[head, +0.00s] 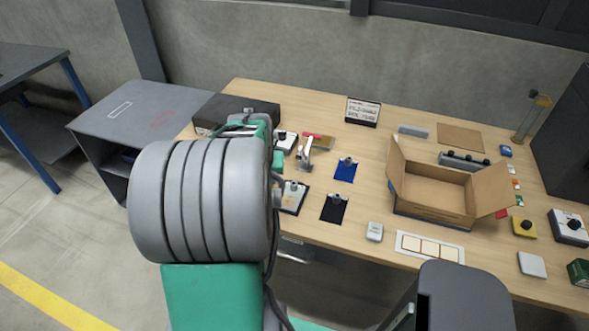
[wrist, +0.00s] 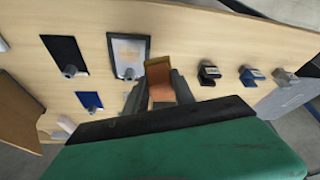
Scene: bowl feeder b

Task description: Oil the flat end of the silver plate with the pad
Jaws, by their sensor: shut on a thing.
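My gripper (wrist: 160,98) is shut on a brown-orange pad (wrist: 158,72), which stands up between its two grey fingers in the wrist view. The pad is held above the table and looks apart from everything around it. A black-edged tray (wrist: 141,42) with a pale, orange-stained face lies just beyond the pad, with a small grey metal piece at its edge. A black mat (wrist: 62,48) and a blue mat (wrist: 87,97) lie to the left, each with a grey metal piece. I cannot tell which piece is the silver plate. In the head view, my arm hides part of the gripper area.
An open cardboard box (head: 432,205) stands on the right half of the wooden table (head: 270,95). A small sign (head: 363,112) stands at the back. Several small knobbed boxes, one black (wrist: 208,73), stand right of the pad in the wrist view.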

